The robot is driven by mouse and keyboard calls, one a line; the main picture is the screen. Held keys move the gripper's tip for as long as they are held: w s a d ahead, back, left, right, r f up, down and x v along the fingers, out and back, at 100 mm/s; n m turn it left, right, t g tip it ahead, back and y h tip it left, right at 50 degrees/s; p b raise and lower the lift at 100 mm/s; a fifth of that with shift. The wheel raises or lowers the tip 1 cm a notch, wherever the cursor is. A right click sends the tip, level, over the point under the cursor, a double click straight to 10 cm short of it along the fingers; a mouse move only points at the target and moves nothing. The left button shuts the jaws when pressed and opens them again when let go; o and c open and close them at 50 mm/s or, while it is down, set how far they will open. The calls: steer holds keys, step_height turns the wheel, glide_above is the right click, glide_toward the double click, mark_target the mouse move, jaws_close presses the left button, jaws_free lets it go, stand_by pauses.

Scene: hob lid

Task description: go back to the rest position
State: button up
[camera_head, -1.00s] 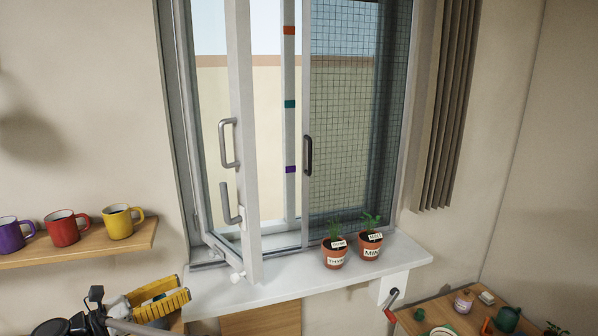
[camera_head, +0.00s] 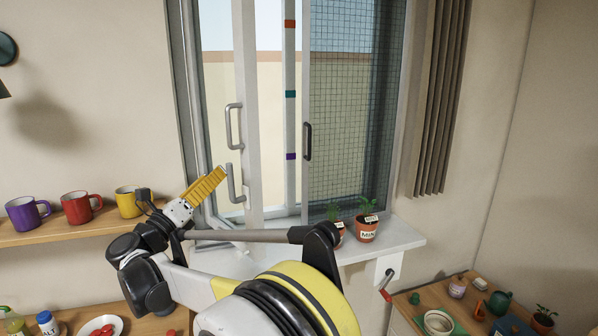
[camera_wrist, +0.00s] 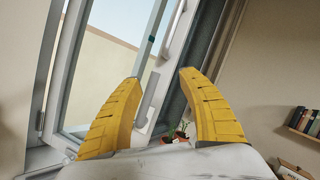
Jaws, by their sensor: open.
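My gripper (camera_head: 208,186) is raised in front of the window, left of its lower handle in the head view. In the wrist view its two yellow fingers (camera_wrist: 160,84) stand wide apart with nothing between them. The window sash (camera_head: 247,110) stands ajar, with a grey upper handle (camera_head: 233,127) and a lower lever handle (camera_head: 235,185). From the head view alone I cannot tell whether a finger touches the lower handle. My arm hides part of the sill and the sash's bottom edge.
Two potted herbs stand on the white sill (camera_head: 408,240); the mint pot (camera_head: 365,229) is clear, the other partly hidden by my arm. A shelf with mugs (camera_head: 80,208) is at left. A table with a green watering can (camera_head: 498,303) is at lower right. A curtain (camera_head: 440,100) hangs right.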

steer(key=w+d+r+n+t+y+b, duration=0.2)
steer(key=d+r+n+t+y, duration=0.1)
steer(key=d+r+n+y, duration=0.8)
steer(key=s+d+f+n+g+y+b, duration=0.2)
steer(key=s+d+f+n+g+y, duration=0.25)
steer(key=n, duration=0.85)
steer(key=s+d+f+n+g+h+b, duration=0.1)
steer(key=s+d+f+n+g+h, duration=0.1)
steer(key=s+d+f, duration=0.6)
steer(key=s+d+f+n+g+h+b, duration=0.1)
steer(key=s+d+f+n+g+h, duration=0.1)
steer(key=s+d+f+n+g, duration=0.3)
steer(key=s+d+f+n+g+h+b, duration=0.1)
steer(key=s+d+f+n+g, duration=0.3)
steer(key=s+d+f, duration=0.8)
steer(key=s+f+h, duration=0.1)
steer(key=s+f, duration=0.7)
steer(key=f, duration=0.1)
steer(key=shift+s+d, duration=0.15)
